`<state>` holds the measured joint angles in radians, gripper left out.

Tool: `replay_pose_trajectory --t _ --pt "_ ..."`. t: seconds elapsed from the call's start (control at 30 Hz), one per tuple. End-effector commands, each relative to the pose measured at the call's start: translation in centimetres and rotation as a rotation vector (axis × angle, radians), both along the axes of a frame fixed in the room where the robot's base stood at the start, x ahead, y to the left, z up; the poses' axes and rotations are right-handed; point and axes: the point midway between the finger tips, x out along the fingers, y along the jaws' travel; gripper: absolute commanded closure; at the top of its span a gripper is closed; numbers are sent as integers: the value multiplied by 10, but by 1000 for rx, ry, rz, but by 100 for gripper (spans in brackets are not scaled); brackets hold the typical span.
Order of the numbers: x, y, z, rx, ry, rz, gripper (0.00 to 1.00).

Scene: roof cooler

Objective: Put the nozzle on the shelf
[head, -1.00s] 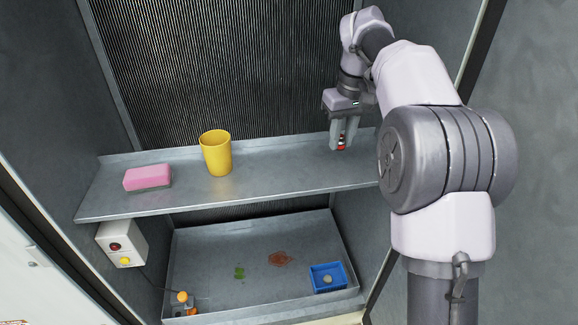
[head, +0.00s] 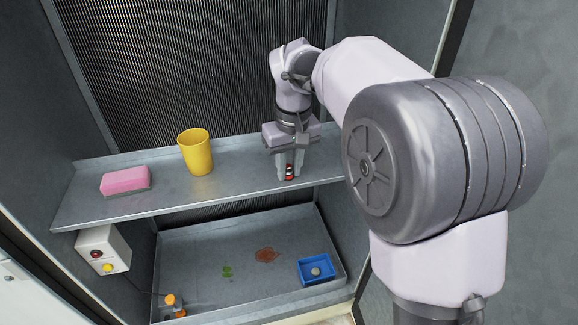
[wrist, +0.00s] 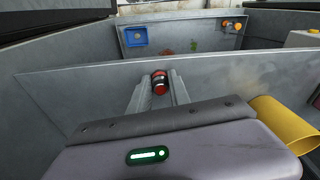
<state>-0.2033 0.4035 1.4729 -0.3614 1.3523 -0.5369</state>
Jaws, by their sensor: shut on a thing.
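The nozzle (head: 289,173), a small red piece with a pale band, is between the fingertips of my gripper (head: 289,165). My gripper is shut on it and points down over the right part of the grey metal shelf (head: 235,176). The nozzle also shows in the wrist view (wrist: 160,82), between both fingers. It is at or just above the shelf surface near the front edge; I cannot tell whether it touches.
A yellow cup (head: 196,152) stands mid-shelf, and a pink sponge (head: 125,181) lies at its left. Below is a metal basin (head: 200,280) with a blue tray (head: 317,270), green and rust-red stains and an orange-topped fitting (head: 171,300). A switch box (head: 104,249) hangs at left.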

Motion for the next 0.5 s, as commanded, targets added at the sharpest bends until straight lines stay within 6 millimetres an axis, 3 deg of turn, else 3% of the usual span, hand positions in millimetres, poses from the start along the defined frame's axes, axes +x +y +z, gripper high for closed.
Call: replay_pose_trajectory --t 0.03,0.07,0.17,0.5 --pt "0 0 -3 0 0 0 100" --pt "0 0 -3 0 0 0 73" --pt "0 0 -2 0 0 0 55" --pt "0 0 5 0 0 0 55"
